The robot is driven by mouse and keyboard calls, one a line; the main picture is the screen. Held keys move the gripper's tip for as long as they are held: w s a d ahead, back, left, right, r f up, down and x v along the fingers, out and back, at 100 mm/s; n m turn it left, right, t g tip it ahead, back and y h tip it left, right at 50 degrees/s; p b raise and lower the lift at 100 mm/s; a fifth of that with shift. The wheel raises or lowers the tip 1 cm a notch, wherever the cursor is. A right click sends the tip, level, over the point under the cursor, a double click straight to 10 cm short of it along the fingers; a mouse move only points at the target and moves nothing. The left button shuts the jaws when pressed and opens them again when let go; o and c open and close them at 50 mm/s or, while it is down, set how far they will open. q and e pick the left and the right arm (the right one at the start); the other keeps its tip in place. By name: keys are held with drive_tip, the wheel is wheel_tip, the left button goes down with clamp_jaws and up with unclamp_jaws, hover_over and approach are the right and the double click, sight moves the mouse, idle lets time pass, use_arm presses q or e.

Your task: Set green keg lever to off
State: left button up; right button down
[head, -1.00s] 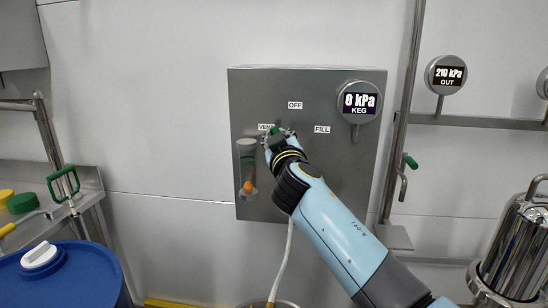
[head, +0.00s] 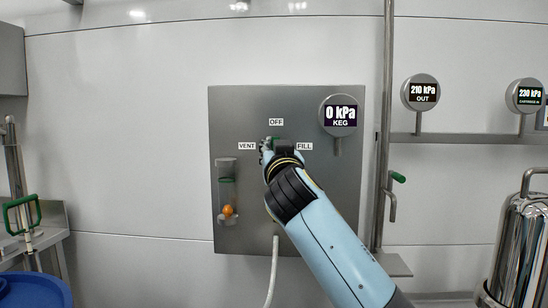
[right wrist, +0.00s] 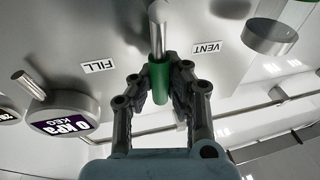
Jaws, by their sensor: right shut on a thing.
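The green keg lever (head: 276,140) is on the grey keg panel (head: 230,120), just below the OFF label (head: 276,122), between the VENT and FILL labels. My right gripper (head: 270,150) is at the lever and hides most of it in the head view. In the right wrist view, the green handle (right wrist: 161,84) sits between the two fingers of my right gripper (right wrist: 163,72), which is shut on it. A metal shaft (right wrist: 158,28) runs from the handle to the panel. My left gripper is in neither current view.
The keg gauge (head: 341,115) reads 0 kPa. A clear sight tube with an orange ball (head: 228,211) is at the panel's lower left. A vertical pipe (head: 384,120) stands right of the panel. A shiny steel vessel (head: 518,245) is at lower right and a blue drum (head: 38,291) at lower left.

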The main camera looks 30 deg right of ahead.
drive_tip(key=shift+f, duration=0.25)
drive_tip(key=c, duration=1.6)
unclamp_jaws()
drive_tip(key=shift+a, duration=0.1)
drive_tip(key=shift+o, duration=0.4)
drive_tip(key=shift+r, duration=0.15)
drive_tip(key=v, duration=0.7)
drive_tip(key=shift+s, duration=0.2)
drive_tip(key=shift+a, duration=0.1)
